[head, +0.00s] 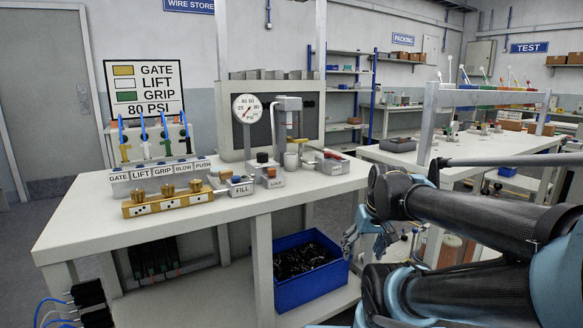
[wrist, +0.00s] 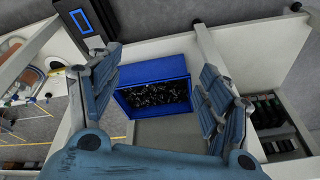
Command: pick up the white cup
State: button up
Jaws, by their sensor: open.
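My gripper (head: 365,236) is off the bench's right front side, lower than the bench top and well apart from the cup. In the wrist view my gripper (wrist: 162,65) has its two blue fingers spread wide, with nothing between them.
The workbench (head: 85,222) holds a brass valve block (head: 168,202), a labelled switch row (head: 155,175), a FILL box (head: 240,187) and a pressure gauge (head: 247,108). A blue bin (head: 312,290) of dark parts sits on the lower shelf. Bare bench lies front right.

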jog(key=w+a+r+n+t+y, duration=0.25)
jog(key=w+a+r, duration=0.3)
jog(key=w, duration=0.45)
jog(key=w+a+r+n+t+y, duration=0.1)
jog(key=w+a+r+n+y, duration=0.2)
jog(key=w+a+r, duration=0.5)
jog(key=n+t+y, duration=0.2)
jog(key=t+y, duration=0.2)
send_near(290, 159)
jog(key=shift+h, duration=0.25)
jog(key=w+a, duration=0.2)
jog(key=w, duration=0.1)
jog(key=w+a, duration=0.1)
jog(key=w, duration=0.1)
jog(key=shift+w+a+f, duration=0.1)
jog(key=shift+w+a, duration=0.1)
jog(key=shift+a, duration=0.15)
jog(key=shift+w+d+x, duration=0.1)
jog(key=shift+d+x, duration=0.05)
jog(key=shift+x, duration=1.3)
jog(key=shift+w+d+x, duration=0.15)
jog(key=shift+x, duration=1.35)
jog(key=shift+f, duration=0.15)
jog(key=c, duration=1.3)
jog(key=shift+r, duration=0.2)
